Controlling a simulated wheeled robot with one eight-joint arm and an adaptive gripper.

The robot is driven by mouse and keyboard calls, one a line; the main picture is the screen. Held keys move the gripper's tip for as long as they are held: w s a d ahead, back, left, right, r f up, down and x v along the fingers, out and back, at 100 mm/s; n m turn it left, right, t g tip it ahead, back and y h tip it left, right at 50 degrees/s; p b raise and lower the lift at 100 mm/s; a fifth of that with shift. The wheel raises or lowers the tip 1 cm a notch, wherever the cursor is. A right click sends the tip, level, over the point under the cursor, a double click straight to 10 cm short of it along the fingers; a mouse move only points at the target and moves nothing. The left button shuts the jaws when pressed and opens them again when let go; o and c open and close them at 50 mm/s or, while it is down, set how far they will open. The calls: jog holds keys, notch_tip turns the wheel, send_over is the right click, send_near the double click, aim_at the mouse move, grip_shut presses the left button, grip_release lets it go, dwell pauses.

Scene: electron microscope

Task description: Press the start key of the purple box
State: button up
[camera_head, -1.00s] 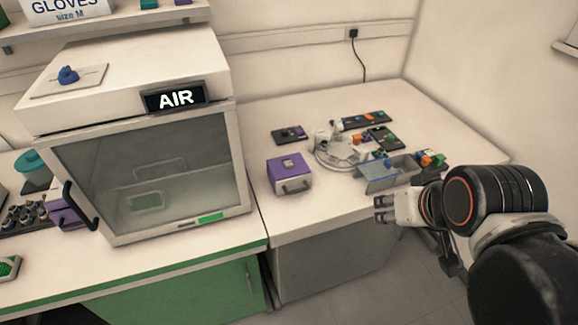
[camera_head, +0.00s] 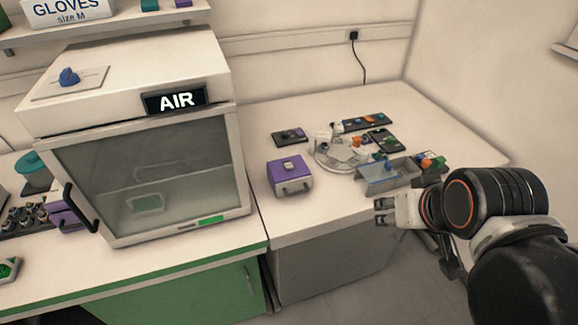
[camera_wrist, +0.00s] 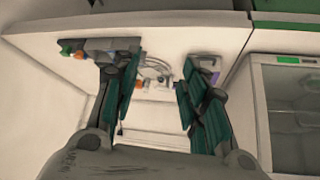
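I cannot tell which key is the start key. My gripper (camera_head: 381,211) is right of the purple box, in front of the bench edge, touching nothing. In the wrist view my gripper (camera_wrist: 160,75) is open and empty, with a purple item (camera_wrist: 211,75) beyond its right finger.
A round clear dish (camera_head: 340,155), a grey tray (camera_head: 392,179) and more dark panels (camera_head: 364,122) lie right of the box. The AIR cabinet (camera_head: 150,180) stands to the left, its glass door shut. The bench's front middle is clear.

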grip_shut()
dwell(1.3)
